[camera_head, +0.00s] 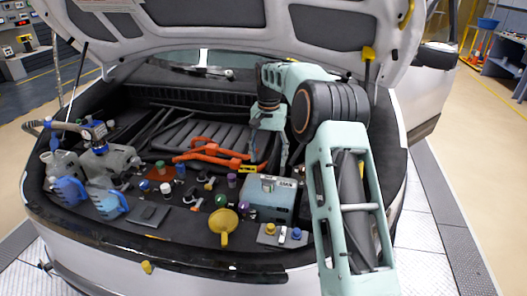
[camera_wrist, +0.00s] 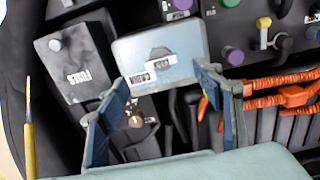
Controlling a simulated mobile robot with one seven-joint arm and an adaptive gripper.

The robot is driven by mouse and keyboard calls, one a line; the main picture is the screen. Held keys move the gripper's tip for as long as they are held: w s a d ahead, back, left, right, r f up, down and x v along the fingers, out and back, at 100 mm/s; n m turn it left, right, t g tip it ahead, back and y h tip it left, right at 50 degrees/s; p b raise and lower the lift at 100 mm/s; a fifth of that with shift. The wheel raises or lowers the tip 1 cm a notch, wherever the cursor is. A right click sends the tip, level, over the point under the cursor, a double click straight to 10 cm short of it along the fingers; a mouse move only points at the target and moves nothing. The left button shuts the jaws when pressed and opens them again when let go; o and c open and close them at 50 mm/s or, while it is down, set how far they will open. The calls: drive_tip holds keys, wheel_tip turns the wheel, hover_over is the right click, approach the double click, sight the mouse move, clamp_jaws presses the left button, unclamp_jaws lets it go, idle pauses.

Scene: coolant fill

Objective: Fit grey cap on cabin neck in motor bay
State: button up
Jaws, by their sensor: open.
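My gripper (camera_wrist: 164,82) is open, and nothing shows held between its blue finger pads. In the head view it hangs over the motor bay (camera_head: 65,215), behind the blue-grey box, with its fingertips partly hidden. Below the fingers in the wrist view is a small brown knob (camera_wrist: 135,119) on a dark fitting. I cannot tell which of these is the grey cap. No label for the cabin neck is readable.
The blue-grey box (camera_head: 270,197) stands near the fingers. Purple (camera_wrist: 233,56), green and yellow caps are around. Orange cables (camera_head: 210,151) cross the bay. A yellow funnel (camera_head: 224,222) and blue jugs (camera_head: 69,190) stand at the front. The raised hood (camera_head: 245,35) limits room above.

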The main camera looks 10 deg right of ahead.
sight(268, 179)
wheel_tip(268, 179, down, 10)
drive_tip(key=shift+f+p, duration=0.1)
drive_tip(key=shift+p, duration=0.35)
drive_tip(key=c, duration=1.2)
drive_tip(key=o, duration=0.4)
drive_tip(key=c, duration=0.3)
drive_tip(key=shift+a+m+b, duration=0.1)
drive_tip(key=shift+m+b, duration=0.25)
drive_tip(key=shift+m, duration=1.35)
drive_tip(key=shift+f, duration=0.1)
